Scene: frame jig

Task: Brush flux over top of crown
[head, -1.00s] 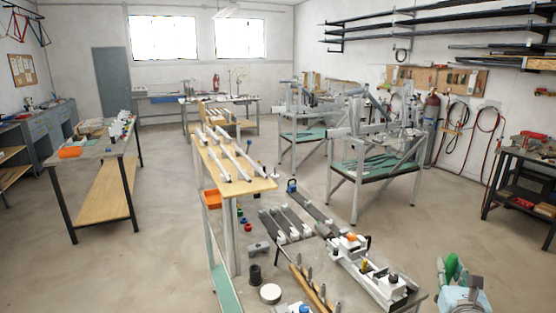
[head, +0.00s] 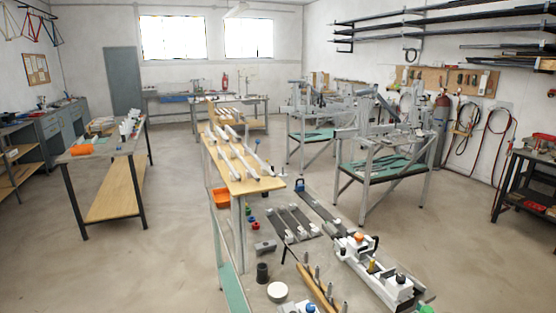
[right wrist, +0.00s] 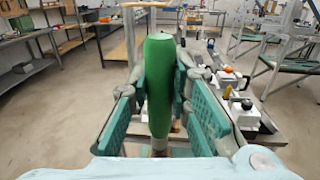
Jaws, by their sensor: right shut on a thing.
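In the right wrist view my right gripper (right wrist: 160,95) is shut on a green handle (right wrist: 158,65), which stands between its two teal pads. A pale collar shows at the handle's lower end; I take it for the flux brush, but bristles are not clear. A white fixture with an orange knob and dark knobs (head: 380,275) lies on the bench; I cannot make out the crown. A round white-topped tin (head: 277,291) stands at the bench front. My left gripper is not in view.
A wooden rack with upright pegs (head: 318,285) lies left of the fixture. A dark cup (head: 262,272) stands near the tin. A wooden-topped table with white tubes (head: 240,165) stands at the left. Open floor lies right of the bench.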

